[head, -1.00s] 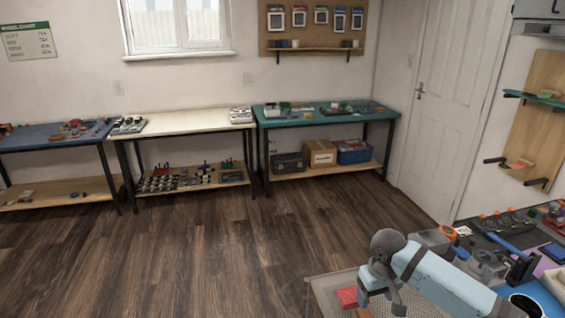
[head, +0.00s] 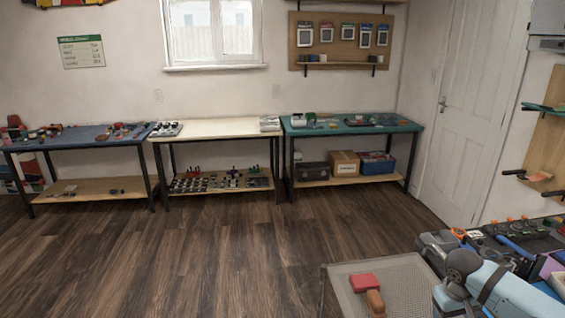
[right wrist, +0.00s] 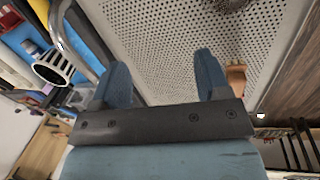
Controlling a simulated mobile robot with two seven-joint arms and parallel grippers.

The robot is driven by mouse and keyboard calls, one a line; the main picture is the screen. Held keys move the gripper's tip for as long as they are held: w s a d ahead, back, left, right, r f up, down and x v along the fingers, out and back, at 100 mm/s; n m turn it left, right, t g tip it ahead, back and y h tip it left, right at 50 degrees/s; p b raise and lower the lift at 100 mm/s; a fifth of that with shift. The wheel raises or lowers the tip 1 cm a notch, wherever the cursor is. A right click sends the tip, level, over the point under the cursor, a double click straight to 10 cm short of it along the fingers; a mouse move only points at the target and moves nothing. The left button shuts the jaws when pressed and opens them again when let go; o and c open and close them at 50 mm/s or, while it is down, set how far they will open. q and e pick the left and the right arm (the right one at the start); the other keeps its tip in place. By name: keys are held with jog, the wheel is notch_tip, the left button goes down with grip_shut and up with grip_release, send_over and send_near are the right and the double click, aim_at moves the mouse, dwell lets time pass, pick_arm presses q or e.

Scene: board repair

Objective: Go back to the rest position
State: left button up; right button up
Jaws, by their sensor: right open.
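My right arm comes in at the lower right of the head view, over the corner of a grey perforated tray (head: 405,282). Its fingers do not show there. In the right wrist view my right gripper (right wrist: 160,82) has its two blue fingers apart with nothing between them. The perforated surface (right wrist: 175,25) lies beyond the fingers. My left gripper is not in either view.
A red block (head: 364,283) and a brown block (head: 375,303) sit on the tray. A cluttered bench (head: 500,245) stands at right. A blue-topped table (head: 80,137), a cream-topped table (head: 215,128) and a green-topped table (head: 350,124) line the back wall. The wooden floor between is clear.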

jog(key=s+d+r+h, duration=0.1)
jog(key=s+d+r, duration=0.1)
jog(key=d, duration=0.6)
jog(key=s+a+f+n+t+y, duration=0.1)
jog(key=s+f+n+t, duration=0.1)
jog(key=s+f, duration=0.3)
jog(key=s+a+f+n+t, duration=0.1)
jog(key=s+f+n+t, duration=0.2)
jog(key=f, duration=0.5)
jog(key=s+a+f+n+t+y, duration=0.1)
jog(key=s+a+n+t+y, duration=0.15)
jog(key=s, duration=0.45)
jog(key=s+a+f+n+t+y, duration=0.1)
jog(key=s+a+n+t+y, duration=0.2)
jog(key=s, duration=0.4)
jog(key=a+f+m, duration=0.1)
jog(key=a+m, duration=0.7)
jog(key=a, duration=1.4)
notch_tip(320, 180, up, 12)
jog(key=s+p, duration=0.1)
jog(key=p, duration=1.1)
jog(key=shift+f+t+p, duration=0.15)
jog(key=shift+t+p, duration=0.2)
jog(key=shift+o, duration=0.3)
